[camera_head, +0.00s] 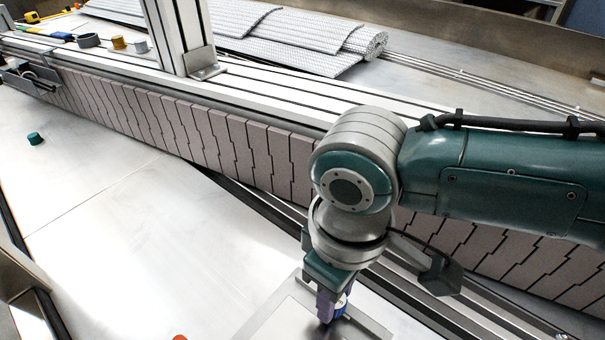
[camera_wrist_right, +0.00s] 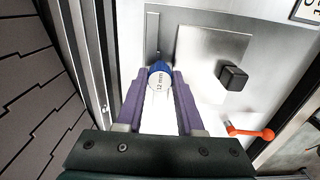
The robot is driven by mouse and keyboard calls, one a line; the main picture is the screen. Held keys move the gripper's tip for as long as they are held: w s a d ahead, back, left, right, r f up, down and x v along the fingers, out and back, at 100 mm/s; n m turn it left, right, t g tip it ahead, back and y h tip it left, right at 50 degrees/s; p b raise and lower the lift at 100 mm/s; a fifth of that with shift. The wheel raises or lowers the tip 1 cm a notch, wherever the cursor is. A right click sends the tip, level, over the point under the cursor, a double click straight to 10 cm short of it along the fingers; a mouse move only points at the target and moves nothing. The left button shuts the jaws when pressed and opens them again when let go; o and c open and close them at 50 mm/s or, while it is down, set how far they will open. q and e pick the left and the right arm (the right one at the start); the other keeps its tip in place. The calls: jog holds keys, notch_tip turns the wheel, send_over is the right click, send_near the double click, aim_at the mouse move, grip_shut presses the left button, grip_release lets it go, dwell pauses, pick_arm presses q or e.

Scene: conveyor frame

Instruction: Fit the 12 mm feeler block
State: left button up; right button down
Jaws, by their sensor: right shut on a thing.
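The 12 mm feeler block (camera_wrist_right: 160,87) is a pale piece with a blue rounded end and a "12 mm" label in the right wrist view. My right gripper (camera_wrist_right: 160,98) is shut on it with two purple fingers, one on each side. In the head view my right gripper (camera_head: 331,308) points down over a metal plate (camera_head: 285,322) at the bottom; the fingers and arm hide most of the block. In the wrist view a narrow upright recess (camera_wrist_right: 153,35) lies just beyond the blue end. I cannot tell whether the block touches anything below. My left gripper is not in view.
In the wrist view a black knob (camera_wrist_right: 233,77) and an orange lever (camera_wrist_right: 250,132) stand at the right. The slatted conveyor belt (camera_head: 200,135) runs behind my gripper. A small teal cap (camera_head: 35,138) lies on the otherwise clear sheet at left. Rolled mesh belting (camera_head: 290,30) lies behind.

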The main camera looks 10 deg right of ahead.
jog(key=shift+f+b, duration=0.3)
jog(key=shift+f, duration=0.2)
jog(key=shift+c, duration=2.3)
grip_release()
notch_tip(320, 180, up, 9)
jog(key=p, duration=0.3)
jog(key=shift+r, duration=0.5)
